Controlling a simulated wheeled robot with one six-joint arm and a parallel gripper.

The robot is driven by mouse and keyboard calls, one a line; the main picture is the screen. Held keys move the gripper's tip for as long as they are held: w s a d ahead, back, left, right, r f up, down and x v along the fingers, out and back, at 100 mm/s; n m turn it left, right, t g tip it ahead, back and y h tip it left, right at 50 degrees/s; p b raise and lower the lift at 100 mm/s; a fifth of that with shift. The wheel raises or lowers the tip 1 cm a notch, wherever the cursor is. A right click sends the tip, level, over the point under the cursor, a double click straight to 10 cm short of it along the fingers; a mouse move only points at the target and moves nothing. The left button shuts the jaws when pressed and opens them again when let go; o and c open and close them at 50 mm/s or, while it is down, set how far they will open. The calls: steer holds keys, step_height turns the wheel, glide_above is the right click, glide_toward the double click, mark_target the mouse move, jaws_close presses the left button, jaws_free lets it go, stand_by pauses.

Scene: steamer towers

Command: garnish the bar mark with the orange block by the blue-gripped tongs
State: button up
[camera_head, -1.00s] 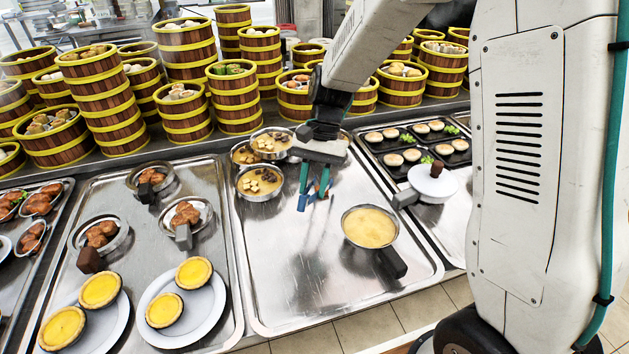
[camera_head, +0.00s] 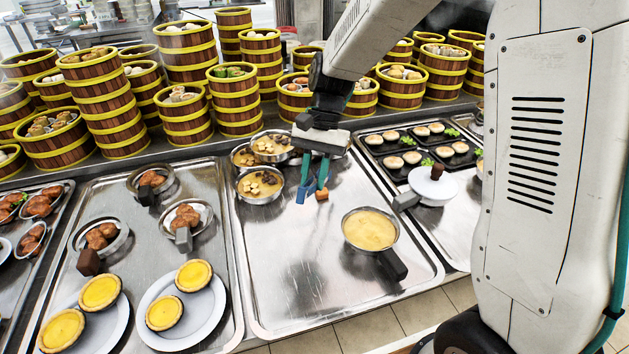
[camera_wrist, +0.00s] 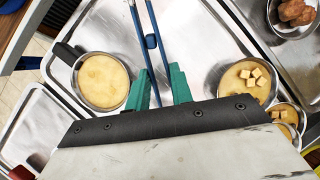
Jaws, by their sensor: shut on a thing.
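My gripper (camera_head: 313,183) has teal fingers and hangs over the far part of the middle steel tray (camera_head: 290,285). It is shut on the blue-gripped tongs (camera_wrist: 151,41), whose long blue arms run between the fingers and out of the top of the wrist view. A blue part of the tongs (camera_head: 301,194) shows by the left finger in the head view. The small orange block (camera_head: 322,195) shows just below the right fingertip. I cannot tell whether the tong tips grip it or whether it rests on the tray. I cannot make out the bar mark.
A pan of yellow custard (camera_head: 370,229) stands right of my gripper. Pans of broth with cubes (camera_head: 260,185) stand close on its left. Steamer towers (camera_head: 232,98) line the back. The tray's front middle is clear.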

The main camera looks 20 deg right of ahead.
step_height(320, 180, up, 4)
steer(key=shift+r, duration=0.2)
stand_by(0.4)
steer(key=shift+o, duration=1.3)
steer(key=shift+o, duration=0.6)
steer(key=shift+r, duration=2.75)
steer(key=c, duration=0.5)
